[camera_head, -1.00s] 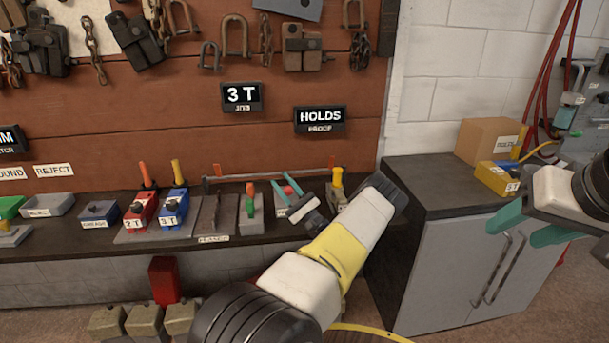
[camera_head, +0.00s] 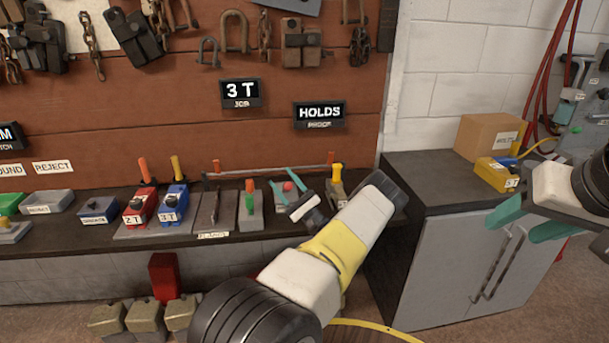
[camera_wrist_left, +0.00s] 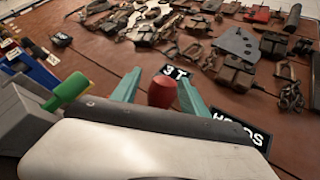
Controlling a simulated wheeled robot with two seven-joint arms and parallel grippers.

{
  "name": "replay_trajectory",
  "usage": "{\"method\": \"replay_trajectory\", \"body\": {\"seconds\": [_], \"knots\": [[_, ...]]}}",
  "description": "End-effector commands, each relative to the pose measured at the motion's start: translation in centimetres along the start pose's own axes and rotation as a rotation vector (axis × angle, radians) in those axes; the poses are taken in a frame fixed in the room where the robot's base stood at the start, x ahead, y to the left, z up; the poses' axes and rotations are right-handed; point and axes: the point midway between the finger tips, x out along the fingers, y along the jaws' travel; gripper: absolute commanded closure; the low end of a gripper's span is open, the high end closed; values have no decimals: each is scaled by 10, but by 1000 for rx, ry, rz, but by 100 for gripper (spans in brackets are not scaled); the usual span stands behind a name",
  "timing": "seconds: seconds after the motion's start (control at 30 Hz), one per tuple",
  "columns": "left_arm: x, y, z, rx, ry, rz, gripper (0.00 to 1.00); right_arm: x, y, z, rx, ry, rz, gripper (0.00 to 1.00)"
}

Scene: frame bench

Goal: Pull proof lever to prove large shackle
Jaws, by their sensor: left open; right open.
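A red ball knob (camera_head: 288,186), apparently the proof lever's grip, stands at the back of the bench. My left gripper (camera_head: 281,176) is open, with its teal fingers on either side of the knob. In the left wrist view the red knob (camera_wrist_left: 162,92) shows between the two spread fingers (camera_wrist_left: 157,85). The lever below the knob is hidden by my gripper. The proof display (camera_head: 319,115) reads HOLDS and the job display (camera_head: 240,93) reads 3 T. Several shackles (camera_head: 235,33) hang on the board; I cannot tell which is the large shackle. My right gripper (camera_head: 528,220) is open and empty at the right.
Red 2 T (camera_head: 137,208) and blue 3 T (camera_head: 172,205) blocks stand further left. A grey cabinet (camera_head: 445,260) bears a cardboard box (camera_head: 489,137).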

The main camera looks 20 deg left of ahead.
Motion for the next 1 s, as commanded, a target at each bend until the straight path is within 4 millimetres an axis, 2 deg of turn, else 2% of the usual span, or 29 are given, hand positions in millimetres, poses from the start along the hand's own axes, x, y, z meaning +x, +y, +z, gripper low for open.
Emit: {"method": "replay_trajectory", "body": {"seconds": [0.3, 0.43, 0.6, 1.0], "knots": [[-54, 0, -1, -2, 4, -3, 48, 0, 0, 0, 0, 0, 0, 47], [-68, 0, -1, 0, 3, -2, 48, 0, 0, 0, 0, 0, 0, 47], [-74, 0, 0, 0, 2, -1, 48, 0, 0, 0, 0, 0, 0, 47], [-74, 0, 0, 0, 2, -1, 48, 0, 0, 0, 0, 0, 0, 47]]}}
